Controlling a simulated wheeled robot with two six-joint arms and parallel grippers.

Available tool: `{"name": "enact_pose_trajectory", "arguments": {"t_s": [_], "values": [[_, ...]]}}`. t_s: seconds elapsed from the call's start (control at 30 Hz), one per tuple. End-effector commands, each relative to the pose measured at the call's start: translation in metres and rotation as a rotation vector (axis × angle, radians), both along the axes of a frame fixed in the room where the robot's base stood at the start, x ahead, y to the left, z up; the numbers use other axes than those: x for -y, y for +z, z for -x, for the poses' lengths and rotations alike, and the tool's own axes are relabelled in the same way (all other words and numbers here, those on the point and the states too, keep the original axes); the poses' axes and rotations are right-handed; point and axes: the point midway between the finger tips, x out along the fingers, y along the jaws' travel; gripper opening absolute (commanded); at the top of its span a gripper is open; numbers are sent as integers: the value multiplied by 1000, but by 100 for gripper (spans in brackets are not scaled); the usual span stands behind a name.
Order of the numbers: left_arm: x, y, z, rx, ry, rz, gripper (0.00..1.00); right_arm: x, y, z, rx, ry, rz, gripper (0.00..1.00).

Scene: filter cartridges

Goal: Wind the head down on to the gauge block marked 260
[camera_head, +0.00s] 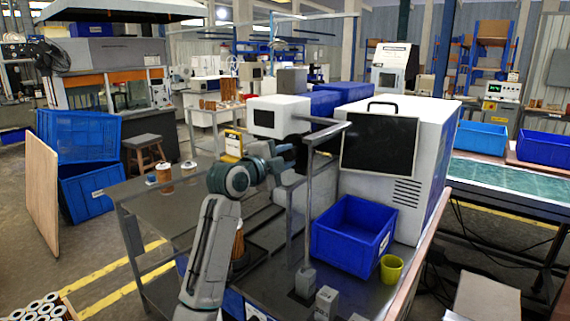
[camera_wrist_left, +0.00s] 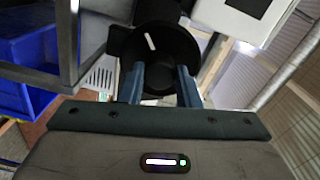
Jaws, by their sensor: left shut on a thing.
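My left gripper (camera_head: 284,158) is up beside a grey upright stand (camera_head: 310,190). In the left wrist view its two fingers (camera_wrist_left: 160,86) are shut on a round black knob (camera_wrist_left: 155,55) with a white line on its face. The line is tilted. A white box with a dark window (camera_head: 278,115) is just behind the gripper, and it also shows in the wrist view (camera_wrist_left: 243,12). Small grey blocks (camera_head: 326,301) stand at the bench's front edge; I cannot read any mark, so the 260 block cannot be picked out. My right gripper is not in view.
A blue bin (camera_head: 353,236) and a yellow cup (camera_head: 391,268) stand right of the stand, before a white cabinet (camera_head: 405,160) with a dark screen. An orange-brown cartridge (camera_head: 238,244) is partly behind my arm. More cartridges (camera_head: 163,171) stand on the grey bench at left.

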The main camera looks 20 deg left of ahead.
Motion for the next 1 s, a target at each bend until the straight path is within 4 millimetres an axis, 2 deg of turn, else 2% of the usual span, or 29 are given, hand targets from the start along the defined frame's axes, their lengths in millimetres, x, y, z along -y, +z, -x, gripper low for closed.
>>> {"name": "enact_pose_trajectory", "arguments": {"t_s": [0.2,0.5,1.0], "values": [[0,-3,0,69,-1,-193,7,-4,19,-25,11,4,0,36],[1,-3,0,162,-2,-455,7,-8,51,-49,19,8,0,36],[1,-2,0,266,-2,-744,7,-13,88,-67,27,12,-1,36]]}}
